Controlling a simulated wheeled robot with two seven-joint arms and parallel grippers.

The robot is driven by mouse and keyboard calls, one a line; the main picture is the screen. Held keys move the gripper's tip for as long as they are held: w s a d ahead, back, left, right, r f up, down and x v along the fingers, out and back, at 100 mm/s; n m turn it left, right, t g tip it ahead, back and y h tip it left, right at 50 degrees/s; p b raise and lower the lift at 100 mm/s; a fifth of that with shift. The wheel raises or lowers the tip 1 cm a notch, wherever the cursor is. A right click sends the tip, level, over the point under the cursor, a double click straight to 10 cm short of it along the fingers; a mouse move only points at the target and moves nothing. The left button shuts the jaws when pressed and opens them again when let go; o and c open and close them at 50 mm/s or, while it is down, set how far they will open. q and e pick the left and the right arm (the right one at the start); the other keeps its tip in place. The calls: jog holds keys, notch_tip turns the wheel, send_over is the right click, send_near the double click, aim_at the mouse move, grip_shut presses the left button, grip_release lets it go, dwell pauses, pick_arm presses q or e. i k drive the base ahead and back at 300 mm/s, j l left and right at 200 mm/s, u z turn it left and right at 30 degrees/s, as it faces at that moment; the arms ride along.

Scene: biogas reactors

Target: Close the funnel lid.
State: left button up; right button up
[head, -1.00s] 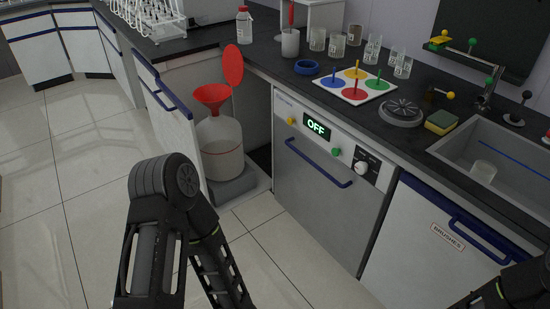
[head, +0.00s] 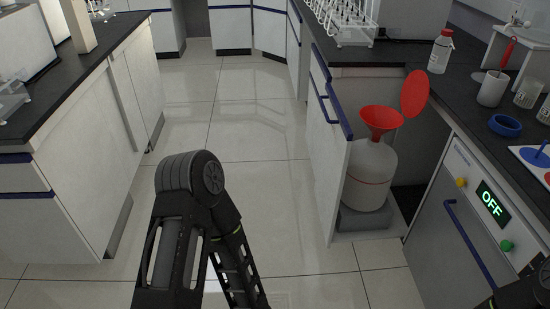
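The red funnel (head: 381,121) sits in the neck of a whitish plastic canister (head: 370,177) inside an open recess under the right counter. Its round red lid (head: 415,93) stands open, tilted up at the right side of the funnel. My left arm rises at the lower middle of the head view, left of the canister and apart from it; its gripper is not visible. A small dark part of my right arm shows at the bottom right corner; its gripper is not visible.
An open cabinet door with a blue handle (head: 333,112) stands left of the canister. A machine with an OFF display (head: 492,203) is at the right. A white-red bottle (head: 440,51) stands on the counter. The tiled floor (head: 245,150) is clear between the counters.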

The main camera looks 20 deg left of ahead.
aim_at(415, 91)
jog(key=i+u, duration=0.2)
jog(key=u, duration=0.15)
jog(key=i+l+u, duration=0.55)
